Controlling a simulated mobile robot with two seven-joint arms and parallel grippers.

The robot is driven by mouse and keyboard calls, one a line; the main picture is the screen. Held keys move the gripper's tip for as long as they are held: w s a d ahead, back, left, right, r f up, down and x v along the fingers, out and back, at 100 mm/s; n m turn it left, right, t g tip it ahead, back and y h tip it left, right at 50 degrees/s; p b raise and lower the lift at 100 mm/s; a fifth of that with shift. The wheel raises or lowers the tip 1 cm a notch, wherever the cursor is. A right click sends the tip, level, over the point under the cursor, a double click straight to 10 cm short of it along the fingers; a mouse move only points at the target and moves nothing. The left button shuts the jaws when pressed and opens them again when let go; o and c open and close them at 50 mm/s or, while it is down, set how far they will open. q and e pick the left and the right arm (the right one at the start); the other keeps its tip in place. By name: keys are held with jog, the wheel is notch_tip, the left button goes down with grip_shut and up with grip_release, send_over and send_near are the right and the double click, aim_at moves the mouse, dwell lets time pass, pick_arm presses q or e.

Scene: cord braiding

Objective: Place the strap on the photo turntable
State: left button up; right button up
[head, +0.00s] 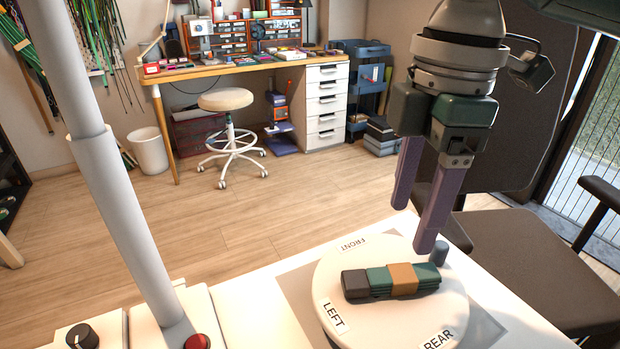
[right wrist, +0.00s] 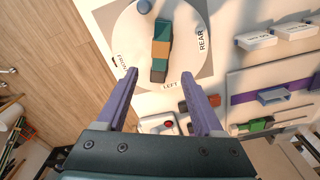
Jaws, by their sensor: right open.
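The strap (head: 403,279) is a folded bundle of dark green with a tan band and a dark grey end. It lies flat on the white round photo turntable (head: 340,272), which bears FRONT, LEFT and REAR labels. The strap (right wrist: 162,32) and turntable (right wrist: 128,42) also show in the right wrist view. My right gripper (head: 413,228) has purple fingers, spread apart and empty, above the turntable and clear of the strap. In the right wrist view the open fingers (right wrist: 160,74) point toward the strap's dark end. My left gripper is not in view.
A grey peg (head: 439,252) stands by the turntable's edge. A white post (head: 125,200) rises at left, near a black knob (head: 82,336) and a red button (head: 198,342). White labelled boxes (right wrist: 256,41) and a green item (right wrist: 256,125) lie right in the wrist view.

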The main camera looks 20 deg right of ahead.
jog(key=shift+d+r, duration=0.1)
jog(key=shift+r, duration=1.55)
dwell(1.0)
